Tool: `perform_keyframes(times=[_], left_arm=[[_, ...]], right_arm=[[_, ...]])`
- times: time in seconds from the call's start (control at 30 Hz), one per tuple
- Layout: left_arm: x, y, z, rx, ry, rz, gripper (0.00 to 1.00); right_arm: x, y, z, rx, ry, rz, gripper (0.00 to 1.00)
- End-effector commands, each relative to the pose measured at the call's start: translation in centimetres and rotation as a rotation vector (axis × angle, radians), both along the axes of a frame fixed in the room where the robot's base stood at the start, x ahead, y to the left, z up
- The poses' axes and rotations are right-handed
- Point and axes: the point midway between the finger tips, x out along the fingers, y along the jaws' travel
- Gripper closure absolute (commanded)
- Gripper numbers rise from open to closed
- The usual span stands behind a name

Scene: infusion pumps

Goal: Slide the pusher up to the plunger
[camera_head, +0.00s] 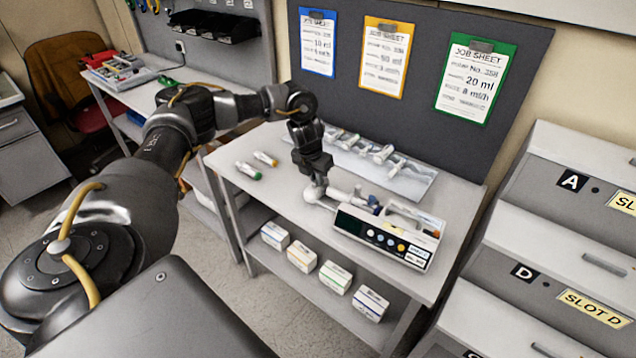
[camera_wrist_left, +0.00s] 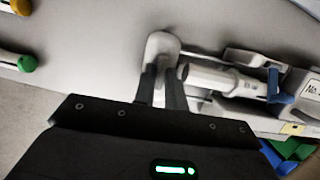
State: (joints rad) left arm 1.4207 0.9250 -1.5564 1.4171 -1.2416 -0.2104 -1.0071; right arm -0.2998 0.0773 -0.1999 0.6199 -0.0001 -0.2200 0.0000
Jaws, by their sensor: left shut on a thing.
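The infusion pump (camera_head: 352,226) lies on the table with its screen and buttons facing the front edge. My left gripper (camera_head: 316,190) is at the pump's left end, pointing down. In the left wrist view my left gripper (camera_wrist_left: 163,85) is shut on the pale pusher (camera_wrist_left: 162,44), whose rounded end shows beyond the fingers. A white syringe (camera_wrist_left: 222,80) lies just right of the fingers, with its plunger end toward the pusher. The fingers partly hide any gap between pusher and plunger. A blue clamp (camera_wrist_left: 279,88) stands across the syringe farther right. My right gripper is not in view.
A tray (camera_head: 418,187) with several syringes lies behind the pump. Two loose syringes with a green (camera_head: 248,172) and an orange (camera_head: 265,158) cap lie on the table's left side. Small boxes (camera_head: 335,278) stand on the shelf below. Labelled drawers (camera_head: 560,250) stand at the right.

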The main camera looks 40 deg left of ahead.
Motion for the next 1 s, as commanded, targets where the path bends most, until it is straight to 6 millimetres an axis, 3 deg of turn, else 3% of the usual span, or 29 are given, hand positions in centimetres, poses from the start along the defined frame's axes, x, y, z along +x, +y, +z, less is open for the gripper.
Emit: perform_keyframes(times=[0.77, 0.8, 0.9, 1.0], left_arm=[[0.08, -0.7, 0.01, -0.001, 0.0, -0.001, 0.95], [0.07, -0.7, 0.0, -0.001, 0.0, 0.0, 0.85], [0.07, -0.68, 0.0, -0.001, 0.0, 0.0, 0.72], [0.07, -0.67, 0.0, -0.001, 0.0, 0.0, 0.69]], right_arm=[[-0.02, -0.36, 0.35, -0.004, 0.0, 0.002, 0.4], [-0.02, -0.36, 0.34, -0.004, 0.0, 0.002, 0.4], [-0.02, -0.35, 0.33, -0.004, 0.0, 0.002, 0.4], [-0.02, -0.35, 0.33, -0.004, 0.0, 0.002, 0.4]])
